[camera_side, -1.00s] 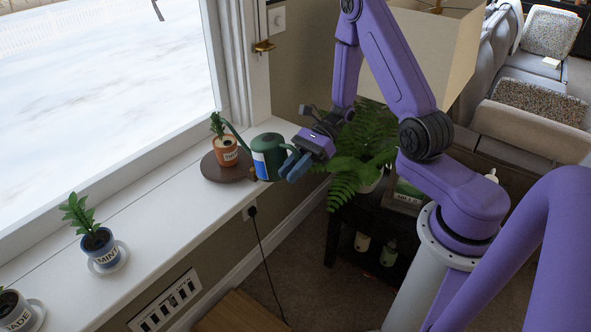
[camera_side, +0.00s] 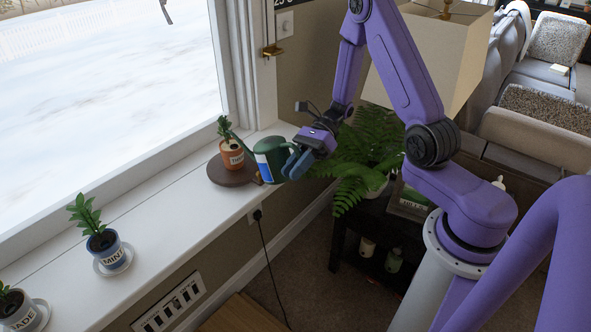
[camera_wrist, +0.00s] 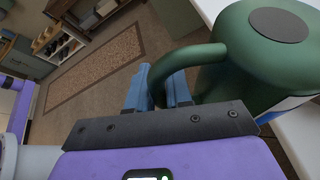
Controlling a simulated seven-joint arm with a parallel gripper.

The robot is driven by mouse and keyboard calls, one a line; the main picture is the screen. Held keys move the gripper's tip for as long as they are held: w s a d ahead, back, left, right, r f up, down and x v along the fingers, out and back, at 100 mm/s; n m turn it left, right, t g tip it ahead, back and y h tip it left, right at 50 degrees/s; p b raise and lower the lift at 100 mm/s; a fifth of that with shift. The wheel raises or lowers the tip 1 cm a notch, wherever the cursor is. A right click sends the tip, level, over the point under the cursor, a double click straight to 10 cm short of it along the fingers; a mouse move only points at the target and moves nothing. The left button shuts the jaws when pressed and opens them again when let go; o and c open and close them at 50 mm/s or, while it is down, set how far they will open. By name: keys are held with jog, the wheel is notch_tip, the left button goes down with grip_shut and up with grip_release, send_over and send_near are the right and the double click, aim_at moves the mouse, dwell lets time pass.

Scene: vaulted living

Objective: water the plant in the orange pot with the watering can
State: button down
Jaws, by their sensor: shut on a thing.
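The orange pot (camera_side: 231,162) with its green plant (camera_side: 225,128) stands on a round brown board (camera_side: 215,175) on the windowsill, label facing the room. The dark green watering can (camera_side: 270,147), with a blue and white label, is just right of the pot. It looks tilted, with its spout (camera_side: 242,142) pointing left at the plant. Whether water flows cannot be seen. My gripper (camera_side: 293,164) is on the can's right side. In the wrist view, its blue fingers (camera_wrist: 158,88) are shut on the curved handle of the can (camera_wrist: 205,55).
A blue mint pot (camera_side: 104,248) and another potted plant (camera_side: 14,303) stand on saucers further left on the sill (camera_side: 170,215). A fern (camera_side: 360,150) is close behind my gripper on a dark stand. A lampshade (camera_side: 430,55) is behind my arm.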

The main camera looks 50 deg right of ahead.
jog(key=w+r+m+g, duration=0.3)
jog(key=r, duration=0.7)
jog(key=shift+r, duration=0.3)
dwell(2.6)
jog(key=shift+w+a+r, duration=0.1)
jog(key=s+f+n+t, duration=0.5)
jog(key=s+f, duration=0.2)
jog(key=f, duration=0.4)
jog(key=shift+f+n, duration=0.3)
jog(key=shift+n, duration=0.1)
dwell(0.5)
dwell(0.9)
